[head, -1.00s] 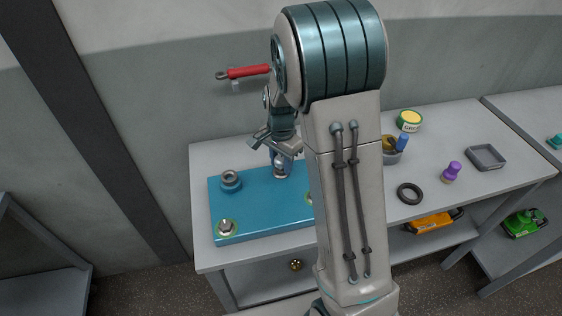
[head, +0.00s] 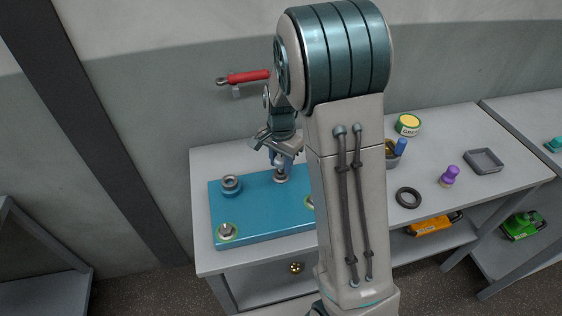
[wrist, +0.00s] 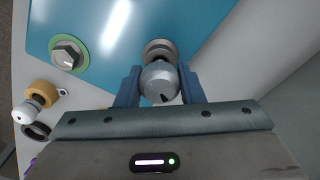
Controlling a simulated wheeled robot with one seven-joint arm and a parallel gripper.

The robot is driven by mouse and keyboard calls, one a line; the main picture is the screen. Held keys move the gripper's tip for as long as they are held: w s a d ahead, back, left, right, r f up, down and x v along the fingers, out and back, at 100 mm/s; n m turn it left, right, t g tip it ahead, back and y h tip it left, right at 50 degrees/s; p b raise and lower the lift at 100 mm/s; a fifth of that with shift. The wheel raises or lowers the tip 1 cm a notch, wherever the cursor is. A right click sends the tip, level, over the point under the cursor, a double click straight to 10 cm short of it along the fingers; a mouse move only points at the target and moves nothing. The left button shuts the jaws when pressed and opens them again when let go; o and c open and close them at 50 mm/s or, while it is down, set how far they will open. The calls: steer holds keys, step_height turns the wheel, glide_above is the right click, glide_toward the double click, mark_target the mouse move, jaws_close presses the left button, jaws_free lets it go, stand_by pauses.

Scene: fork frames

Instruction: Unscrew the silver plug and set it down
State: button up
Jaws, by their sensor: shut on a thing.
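The silver plug (wrist: 160,83) is a rounded grey piece with a dark mark, seen close up in the wrist view. My gripper (wrist: 160,90) has its two blue fingers on either side of the plug, shut on it. A ringed metal collar (wrist: 157,48) on the blue plate shows just beyond the plug; I cannot tell whether the two still touch. In the head view my gripper (head: 283,160) points down over the back of the blue plate (head: 262,212), and the plug is mostly hidden between its fingers.
To the right on the table lie a black ring (head: 408,197), a purple piece (head: 449,176) and an empty grey tray (head: 484,160). A red-handled tool (head: 247,76) is at the wall.

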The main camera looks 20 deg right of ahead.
steer(key=shift+r+p, duration=0.95)
steer(key=shift+r, duration=0.5)
steer(key=shift+f, duration=0.1)
